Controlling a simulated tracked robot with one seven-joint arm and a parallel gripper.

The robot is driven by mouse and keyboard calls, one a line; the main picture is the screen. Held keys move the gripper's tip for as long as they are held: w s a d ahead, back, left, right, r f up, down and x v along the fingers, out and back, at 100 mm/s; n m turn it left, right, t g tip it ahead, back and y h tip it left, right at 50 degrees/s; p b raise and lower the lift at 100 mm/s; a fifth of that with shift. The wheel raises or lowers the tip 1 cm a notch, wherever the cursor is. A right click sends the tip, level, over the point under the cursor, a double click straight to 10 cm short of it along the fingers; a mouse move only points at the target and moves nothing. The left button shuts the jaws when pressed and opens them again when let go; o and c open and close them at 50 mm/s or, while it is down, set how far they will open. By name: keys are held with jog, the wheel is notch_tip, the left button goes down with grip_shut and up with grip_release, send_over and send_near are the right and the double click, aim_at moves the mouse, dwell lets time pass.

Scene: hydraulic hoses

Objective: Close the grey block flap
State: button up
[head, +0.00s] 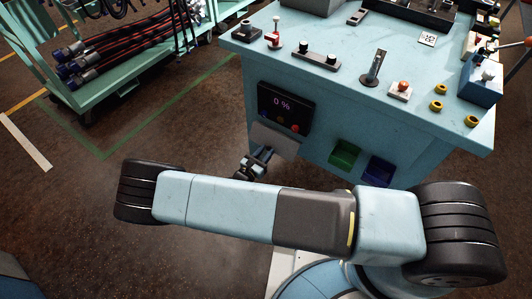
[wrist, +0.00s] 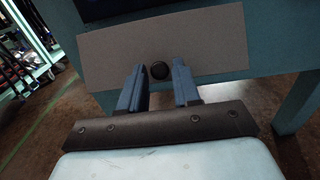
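The grey flap (head: 276,139) is on the front of the light-blue bench, just below the dark display. In the head view it appears to slope outward from the bench. My gripper (head: 256,162) is in front of the flap, partly hidden by my arm.
The display (head: 286,107) reads 0 %. A green bin (head: 344,155) and a blue bin (head: 379,171) are to the right on the bench front. Levers and knobs stand on the bench top (head: 340,88). A hose cart (head: 88,103) is at left; the floor between is clear.

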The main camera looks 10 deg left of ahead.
grip_shut()
